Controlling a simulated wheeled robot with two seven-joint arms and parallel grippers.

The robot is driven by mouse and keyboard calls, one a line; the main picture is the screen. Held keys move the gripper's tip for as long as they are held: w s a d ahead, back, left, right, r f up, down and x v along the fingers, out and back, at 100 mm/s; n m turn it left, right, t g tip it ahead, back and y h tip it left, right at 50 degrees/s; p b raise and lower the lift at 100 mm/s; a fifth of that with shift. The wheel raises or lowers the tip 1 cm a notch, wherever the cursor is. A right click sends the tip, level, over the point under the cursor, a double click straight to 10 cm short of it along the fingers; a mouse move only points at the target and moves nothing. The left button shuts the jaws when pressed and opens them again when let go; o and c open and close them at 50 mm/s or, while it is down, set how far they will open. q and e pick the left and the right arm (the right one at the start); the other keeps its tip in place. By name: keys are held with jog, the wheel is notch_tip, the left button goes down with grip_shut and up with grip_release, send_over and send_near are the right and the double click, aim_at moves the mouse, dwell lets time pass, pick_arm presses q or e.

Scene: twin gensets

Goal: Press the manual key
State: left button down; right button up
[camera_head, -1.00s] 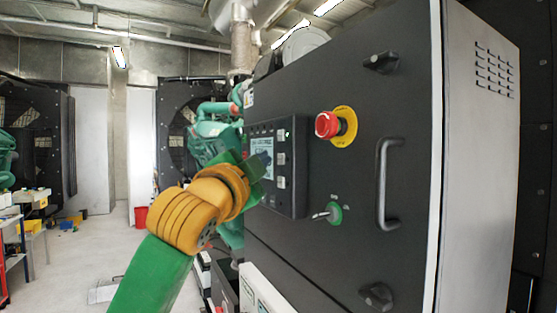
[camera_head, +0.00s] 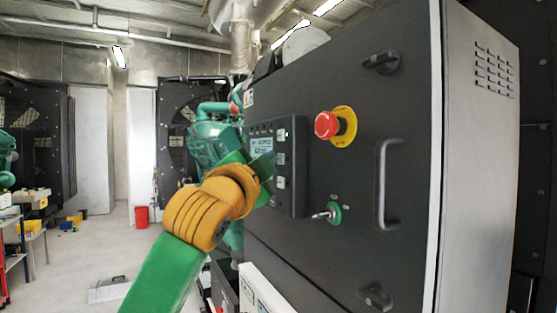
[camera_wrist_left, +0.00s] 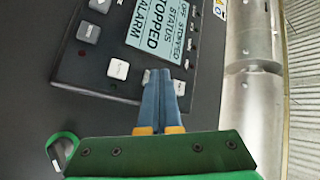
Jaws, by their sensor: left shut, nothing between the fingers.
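The control panel (camera_head: 298,168) is a dark box on the front of the black cabinet, with a lit screen (camera_head: 261,146) and several small light keys. In the left wrist view the panel's screen (camera_wrist_left: 150,35) reads STOPPED, STATUS and ALARM, and a pale key (camera_wrist_left: 118,69) sits beside it. Key markings are too small to read, so I cannot tell which is the manual key. My left gripper (camera_wrist_left: 161,76) is shut and empty. Its blue fingertips are over the panel's key row beside the screen, partly covering a key; contact is unclear. My right gripper is out of view.
To the right of the panel on the cabinet door are a red emergency stop (camera_head: 327,125) on a yellow disc, a green-ringed key switch (camera_head: 333,213) and a bar handle (camera_head: 388,184). A green engine (camera_head: 212,142) stands behind. Floor at left is mostly open.

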pick_arm(q)
jog(key=shift+w+d, duration=0.1)
jog(key=shift+d, duration=0.05)
dwell(0.4)
jog(key=shift+s+a+b, duration=0.5)
jog(key=shift+a, duration=0.2)
jog(key=shift+a, duration=0.1)
jog(key=s+a+b, duration=0.1)
jog(key=a, duration=0.1)
jog(key=s+a+b, duration=0.1)
jog(key=s+a, duration=0.1)
jog(key=a, duration=0.1)
jog(key=shift+s+b, duration=0.2)
jog(key=shift+b, duration=0.2)
